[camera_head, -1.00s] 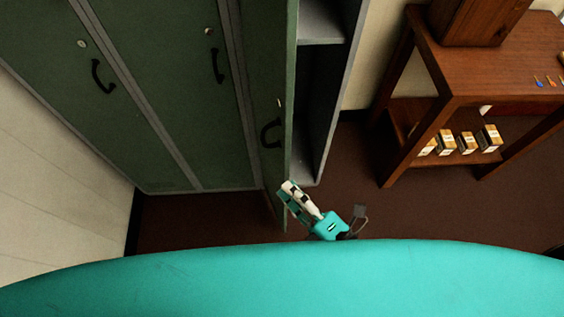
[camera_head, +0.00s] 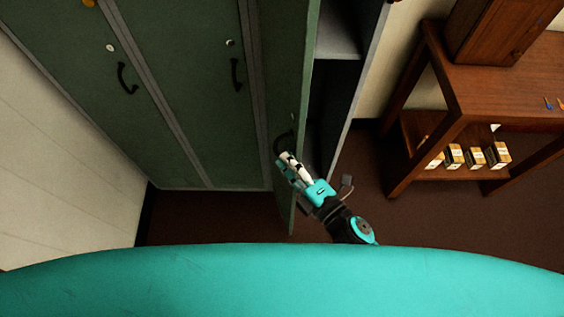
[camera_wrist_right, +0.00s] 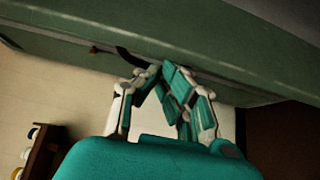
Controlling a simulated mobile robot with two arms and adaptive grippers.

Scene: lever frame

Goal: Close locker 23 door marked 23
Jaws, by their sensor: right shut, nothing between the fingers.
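The open green locker door (camera_head: 285,70) stands out from the locker row, with a dark handle (camera_head: 282,141) on its left face. No number can be read on it. The open locker's grey interior (camera_head: 332,90) shows to the right of the door. My right gripper (camera_head: 285,160) overlaps the lower door just below the handle. I cannot tell whether it touches. In the right wrist view its fingertips (camera_wrist_right: 158,68) meet, empty, in front of a green panel (camera_wrist_right: 200,45), with a dark curved handle (camera_wrist_right: 132,57) beside them. My left gripper is not in view.
Two shut green doors (camera_head: 200,80) with handles are to the left. A wooden table (camera_head: 480,85) stands at the right, with a wooden cabinet (camera_head: 495,35) on top and several small boxes (camera_head: 475,157) on its lower shelf. Brown floor (camera_head: 420,215) is clear between.

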